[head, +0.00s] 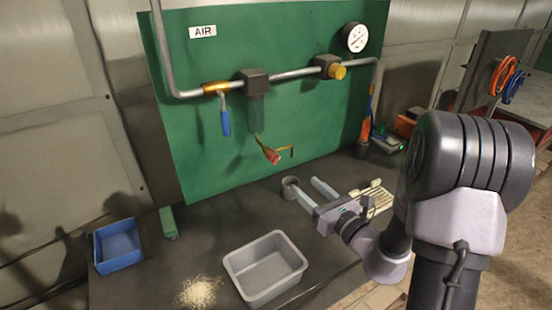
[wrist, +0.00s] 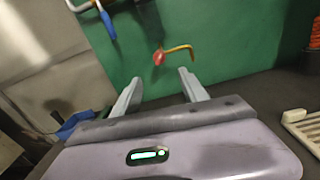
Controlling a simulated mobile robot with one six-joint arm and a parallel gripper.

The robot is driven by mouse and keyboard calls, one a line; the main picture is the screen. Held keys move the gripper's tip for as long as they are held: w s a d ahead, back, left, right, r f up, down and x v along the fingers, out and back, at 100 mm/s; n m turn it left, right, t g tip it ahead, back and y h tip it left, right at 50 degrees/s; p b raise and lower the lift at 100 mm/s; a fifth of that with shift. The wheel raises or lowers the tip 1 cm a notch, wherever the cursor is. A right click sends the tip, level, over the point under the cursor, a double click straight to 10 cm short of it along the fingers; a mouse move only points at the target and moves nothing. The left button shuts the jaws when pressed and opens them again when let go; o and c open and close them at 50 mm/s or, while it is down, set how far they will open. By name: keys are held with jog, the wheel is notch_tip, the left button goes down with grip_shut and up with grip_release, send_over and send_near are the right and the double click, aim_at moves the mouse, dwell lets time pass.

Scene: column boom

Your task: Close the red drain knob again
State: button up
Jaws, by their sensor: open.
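The red drain knob (head: 270,155) hangs below the dark filter bowl (head: 255,113) on the green panel, with a thin yellow-brown bent tube beside it. In the wrist view the red knob (wrist: 159,57) shows just beyond and between my fingertips, apart from them. My gripper (head: 303,186) is open and empty, low over the bench, in front of and below the knob to the right. In the wrist view the two fingers of my gripper (wrist: 160,77) stand wide apart. I cannot tell the knob's turned position.
A blue-handled valve (head: 225,122), yellow regulator knob (head: 338,72) and gauge (head: 355,38) are on the pipe above. A grey tub (head: 230,262), blue bin (head: 118,246) and dark cup (head: 287,184) stand on the bench. The cup is close to my left fingertip.

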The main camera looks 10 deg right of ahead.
aim_at(274, 158)
jog(key=b+x, duration=0.1)
jog(key=x, duration=1.3)
jog(key=shift+w+a, duration=0.1)
jog(key=shift+c, duration=0.4)
grip_shut()
